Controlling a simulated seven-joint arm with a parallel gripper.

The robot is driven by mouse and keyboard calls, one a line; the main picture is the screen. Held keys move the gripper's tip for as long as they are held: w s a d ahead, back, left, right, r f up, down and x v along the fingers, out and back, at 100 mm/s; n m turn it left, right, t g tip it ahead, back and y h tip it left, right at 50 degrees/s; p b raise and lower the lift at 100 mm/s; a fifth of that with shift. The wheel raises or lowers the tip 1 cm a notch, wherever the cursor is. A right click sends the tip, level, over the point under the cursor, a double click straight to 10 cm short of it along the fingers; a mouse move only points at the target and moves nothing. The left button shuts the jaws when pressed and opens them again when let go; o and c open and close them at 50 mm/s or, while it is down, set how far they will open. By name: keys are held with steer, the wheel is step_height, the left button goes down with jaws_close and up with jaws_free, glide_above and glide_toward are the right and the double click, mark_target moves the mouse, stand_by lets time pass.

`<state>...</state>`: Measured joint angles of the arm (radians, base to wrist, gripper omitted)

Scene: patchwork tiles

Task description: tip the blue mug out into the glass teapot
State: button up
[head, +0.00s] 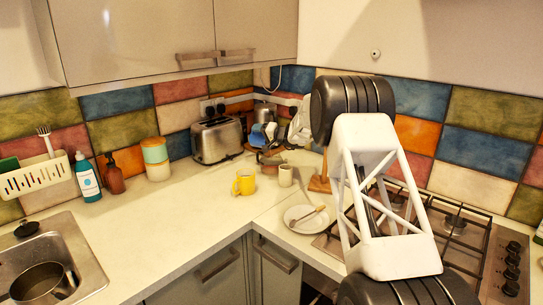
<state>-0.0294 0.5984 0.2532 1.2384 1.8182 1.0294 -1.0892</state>
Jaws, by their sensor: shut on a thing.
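The blue mug (258,134) is small in the head view, off the counter near the back corner, and looks tilted. My gripper (270,131) is at its right side and shut on it; the fingers are small and partly hidden. The glass teapot (270,158) appears to be the brownish, see-through vessel on the counter just below the mug. The mug is above it in the picture, apart or nearly so; I cannot tell whether they touch. The mug's inside and anything coming out of it cannot be made out.
A toaster (216,140) stands left of the mug. A plate (300,222) lies near the hob (470,232). The counter (170,215) at left is clear up to the sink (88,262).

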mark_target(252, 134)
steer(key=shift+s+d+r, duration=0.1)
steer(key=shift+d+r, duration=0.05)
steer(key=shift+w+a+f+g+h, duration=0.2)
steer(key=shift+a+g+h, duration=0.05)
steer(key=shift+a+h, duration=0.1)
steer(key=shift+w+a+f+g+h, duration=0.15)
steer(key=shift+w+a+g+h, duration=0.1)
steer(key=shift+a+h, duration=0.1)
steer(key=shift+w+a+f+g+h, duration=0.4)
steer(key=shift+w+a+h, duration=0.05)
steer(key=shift+a+h, duration=0.3)
steer(key=shift+w+a+r+h, duration=0.1)
steer(key=shift+a+r+h, duration=0.15)
stand_by(0.3)
steer(key=shift+w+a+r+g+h, duration=0.2)
steer(key=shift+a+g+h, duration=0.1)
steer(key=shift+g+h, duration=0.35)
steer(key=shift+w+a+r+g+h, duration=0.15)
steer(key=shift+a+g+h, duration=0.15)
steer(key=shift+h, duration=0.3)
steer(key=shift+w+a+r+g+h, duration=0.15)
steer(key=shift+g+h, duration=0.2)
steer(key=shift+h, duration=0.2)
